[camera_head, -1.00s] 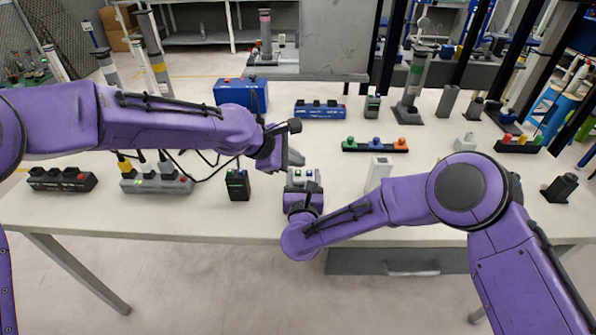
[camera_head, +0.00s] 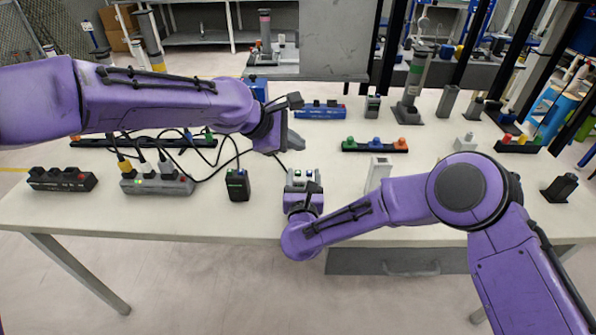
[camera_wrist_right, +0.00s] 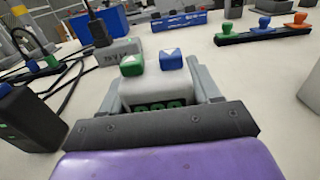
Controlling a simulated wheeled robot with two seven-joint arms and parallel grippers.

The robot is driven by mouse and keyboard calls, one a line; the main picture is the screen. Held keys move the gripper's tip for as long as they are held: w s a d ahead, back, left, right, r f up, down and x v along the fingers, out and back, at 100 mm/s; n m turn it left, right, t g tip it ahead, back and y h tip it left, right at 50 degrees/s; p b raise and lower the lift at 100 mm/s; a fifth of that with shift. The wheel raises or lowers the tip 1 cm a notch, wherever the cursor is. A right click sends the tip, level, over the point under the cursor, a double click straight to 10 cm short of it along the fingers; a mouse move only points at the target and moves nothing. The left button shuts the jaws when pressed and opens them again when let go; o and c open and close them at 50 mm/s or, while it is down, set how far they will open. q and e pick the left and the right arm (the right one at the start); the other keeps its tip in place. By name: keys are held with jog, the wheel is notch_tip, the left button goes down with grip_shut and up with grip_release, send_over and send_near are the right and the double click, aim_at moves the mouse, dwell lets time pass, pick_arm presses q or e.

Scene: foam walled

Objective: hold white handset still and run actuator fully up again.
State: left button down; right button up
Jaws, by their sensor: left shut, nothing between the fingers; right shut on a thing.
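The white handset (camera_head: 301,178) stands near the table's front edge. In the right wrist view the handset (camera_wrist_right: 152,88) has a green button, a blue button and a green-lit display. My right gripper (camera_head: 303,190) is shut on it, with a grey finger on each side. My left gripper (camera_head: 290,138) is shut and empty, above and behind the handset in the picture, apart from it. A grey column with a green band (camera_head: 414,80) stands upright on a dark base at the back; I cannot tell whether it is the actuator.
A black box (camera_head: 238,184) stands left of the handset. A grey power strip (camera_head: 157,182) with plugs and loose cables lies further left. A white block (camera_head: 378,173) stands close on the right. A black bar with coloured knobs (camera_head: 375,146) lies behind it.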

jog(key=o, duration=1.2)
jog(key=shift+s, duration=0.1)
